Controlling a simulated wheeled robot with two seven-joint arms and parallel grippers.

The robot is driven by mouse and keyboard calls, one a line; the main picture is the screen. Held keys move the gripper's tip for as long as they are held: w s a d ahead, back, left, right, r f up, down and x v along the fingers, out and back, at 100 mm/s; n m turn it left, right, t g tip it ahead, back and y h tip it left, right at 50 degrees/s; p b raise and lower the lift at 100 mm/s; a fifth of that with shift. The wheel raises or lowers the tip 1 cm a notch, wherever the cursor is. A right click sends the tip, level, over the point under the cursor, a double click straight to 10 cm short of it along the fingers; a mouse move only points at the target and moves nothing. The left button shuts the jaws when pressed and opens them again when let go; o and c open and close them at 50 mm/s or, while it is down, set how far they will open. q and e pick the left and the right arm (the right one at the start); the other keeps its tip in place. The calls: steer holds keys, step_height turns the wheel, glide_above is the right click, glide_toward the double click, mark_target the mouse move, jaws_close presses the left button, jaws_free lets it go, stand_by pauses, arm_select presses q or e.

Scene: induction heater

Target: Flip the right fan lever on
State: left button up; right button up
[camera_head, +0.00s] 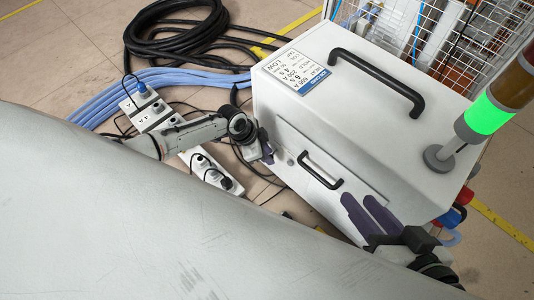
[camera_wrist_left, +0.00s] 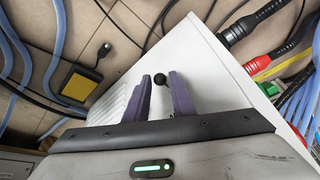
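The white induction heater box (camera_head: 330,115) stands at the right in the head view. My left gripper (camera_head: 267,152) is at its left side face, mostly hidden behind its own wrist. In the left wrist view, the purple fingers of my left gripper (camera_wrist_left: 161,90) are apart, with a small black ball-shaped knob (camera_wrist_left: 160,79) between their tips. The knob sits against the white side panel; I cannot tell whether either finger touches it. No fan lever can be made out in the head view. My right gripper (camera_head: 370,212) has its two purple fingers apart, before the box's front face, with nothing seen between them.
Black handles are on the box's lid (camera_head: 380,80) and front (camera_head: 320,170). A signal tower with a green light (camera_head: 487,115) stands on the box's right. Power strips (camera_head: 150,112), blue cables (camera_head: 160,82) and a coiled black cable (camera_head: 170,35) lie on the floor at left.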

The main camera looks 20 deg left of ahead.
arm_select(q)
jaws_close()
steer(key=shift+w+r+g, duration=0.15)
steer(key=shift+r+g, duration=0.05)
steer(key=shift+g, duration=0.3)
steer(key=shift+y, duration=0.3)
steer(key=shift+o, duration=0.5)
jaws_free()
steer(key=shift+o, duration=0.4)
steer(key=shift+r, duration=0.2)
